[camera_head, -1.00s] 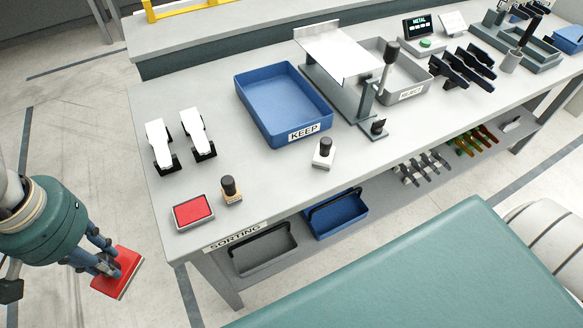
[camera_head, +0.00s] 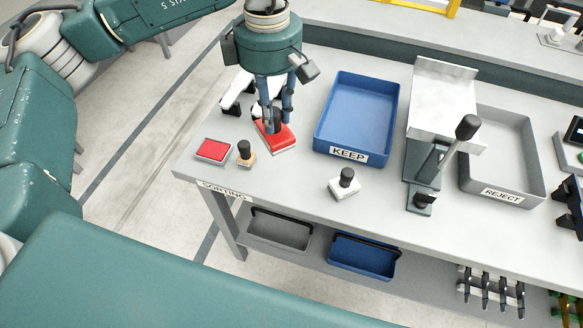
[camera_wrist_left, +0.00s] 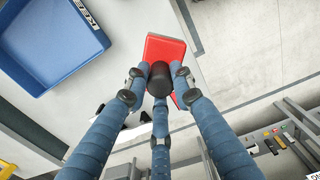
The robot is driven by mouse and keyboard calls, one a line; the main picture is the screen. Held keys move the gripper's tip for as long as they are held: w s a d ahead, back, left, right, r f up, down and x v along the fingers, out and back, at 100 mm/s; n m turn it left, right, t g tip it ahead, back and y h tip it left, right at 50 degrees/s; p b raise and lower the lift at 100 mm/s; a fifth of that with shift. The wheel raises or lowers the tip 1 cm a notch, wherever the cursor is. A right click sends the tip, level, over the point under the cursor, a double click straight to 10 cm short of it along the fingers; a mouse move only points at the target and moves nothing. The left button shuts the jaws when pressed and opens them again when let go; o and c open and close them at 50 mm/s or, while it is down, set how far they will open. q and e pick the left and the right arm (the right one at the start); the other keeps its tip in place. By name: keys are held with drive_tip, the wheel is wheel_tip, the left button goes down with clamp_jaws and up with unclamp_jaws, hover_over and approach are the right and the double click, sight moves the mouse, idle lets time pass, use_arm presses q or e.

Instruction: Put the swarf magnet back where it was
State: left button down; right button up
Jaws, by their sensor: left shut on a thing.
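The swarf magnet is a red block with a pale lower edge (camera_head: 277,138) and a black knob, which shows in the left wrist view (camera_wrist_left: 160,78). My left gripper (camera_head: 276,116) points down and its fingers are shut around the knob. The red block is at the left part of the grey table, between the small wooden stamp (camera_head: 245,153) and the blue KEEP tray (camera_head: 349,154). I cannot tell whether its underside touches the table or hangs just above it. My right gripper is not in view.
A red ink pad (camera_head: 213,150) lies at the table's left corner. White-and-black items (camera_head: 235,90) stand behind my gripper, partly hidden. A white stamp (camera_head: 345,185) stands in front of the KEEP tray. A grey REJECT tray (camera_head: 480,188) is farther right. The front strip is mostly clear.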

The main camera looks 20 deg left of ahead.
use_arm(q)
drive_tip(key=w+r+n, duration=0.1)
drive_tip(key=n, duration=0.2)
drive_tip(key=r+n, duration=0.1)
drive_tip(key=n, duration=0.1)
drive_tip(key=w+r+n, duration=0.1)
drive_tip(key=n, duration=0.2)
drive_tip(key=shift+w+d+n, duration=0.3)
drive_tip(key=shift+d, duration=0.1)
drive_tip(key=f+n+p, duration=0.1)
drive_tip(key=f, duration=0.5)
drive_tip(key=f+n+p, duration=0.2)
drive_tip(key=f, duration=0.4)
drive_tip(key=f+n+p, duration=0.1)
drive_tip(key=f, duration=0.5)
drive_tip(key=shift+w+d+f+n+p, duration=0.15)
drive_tip(key=shift+w+d+n+p, duration=0.15)
drive_tip(key=shift+w+d+p, duration=0.05)
drive_tip(key=shift+f, duration=0.3)
drive_tip(key=shift+f+b, duration=0.25)
drive_tip(key=shift+b, duration=0.05)
drive_tip(key=c, duration=1.5)
unclamp_jaws()
drive_tip(key=shift+r, duration=0.1)
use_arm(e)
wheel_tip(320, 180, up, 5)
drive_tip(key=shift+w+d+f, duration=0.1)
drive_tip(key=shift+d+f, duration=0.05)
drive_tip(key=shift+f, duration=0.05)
